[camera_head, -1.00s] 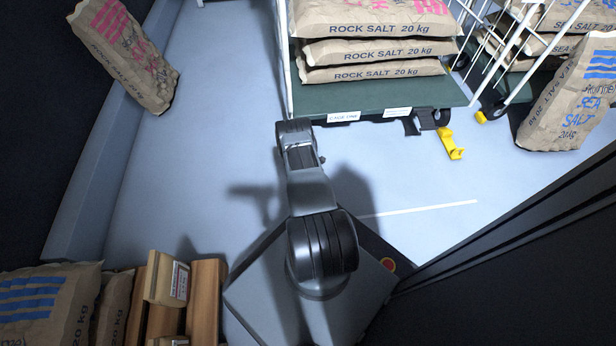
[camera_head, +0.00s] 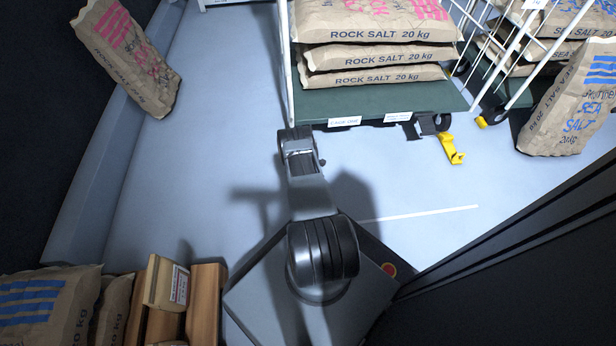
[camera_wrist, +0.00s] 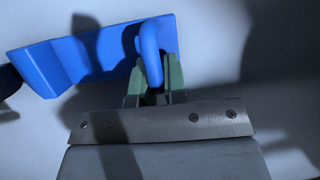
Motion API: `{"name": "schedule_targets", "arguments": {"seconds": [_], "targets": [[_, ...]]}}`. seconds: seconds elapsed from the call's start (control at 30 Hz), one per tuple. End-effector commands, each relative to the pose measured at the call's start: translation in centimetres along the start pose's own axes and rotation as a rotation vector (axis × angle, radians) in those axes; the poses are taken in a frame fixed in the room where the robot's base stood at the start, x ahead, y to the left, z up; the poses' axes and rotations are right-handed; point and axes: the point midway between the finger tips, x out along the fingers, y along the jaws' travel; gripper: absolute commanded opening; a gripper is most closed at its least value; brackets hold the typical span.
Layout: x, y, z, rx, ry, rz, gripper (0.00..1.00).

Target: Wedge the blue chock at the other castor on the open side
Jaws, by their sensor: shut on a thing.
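The blue chock (camera_wrist: 38,68) shows in the wrist view, a block with a raised end and a loop handle. My gripper (camera_wrist: 156,78) is shut on that loop, with green fingers on either side. Part of a dark, rounded thing (camera_wrist: 8,80), perhaps a castor, shows at the left edge, close to the chock's left end; I cannot tell whether they touch. In the head view my arm hides the gripper and the blue chock. The cage trolley (camera_head: 380,98) stands ahead with a castor (camera_head: 443,122) at its front right. The front left castor is hidden.
A yellow chock (camera_head: 452,150) lies by the front right castor, and another yellow piece (camera_head: 481,122) is by the trolley at right. Sacks lean at left (camera_head: 125,55) and right (camera_head: 570,100). A wooden pallet (camera_head: 207,300) is at lower left. The floor left of my arm is clear.

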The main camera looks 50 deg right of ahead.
Motion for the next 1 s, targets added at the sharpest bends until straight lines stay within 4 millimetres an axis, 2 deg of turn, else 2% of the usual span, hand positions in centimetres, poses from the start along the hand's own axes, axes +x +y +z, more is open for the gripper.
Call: {"name": "schedule_targets", "arguments": {"seconds": [1.0], "targets": [[0.5, 2.1, -0.2, 0.001, 0.000, 0.001, 0.00]]}}
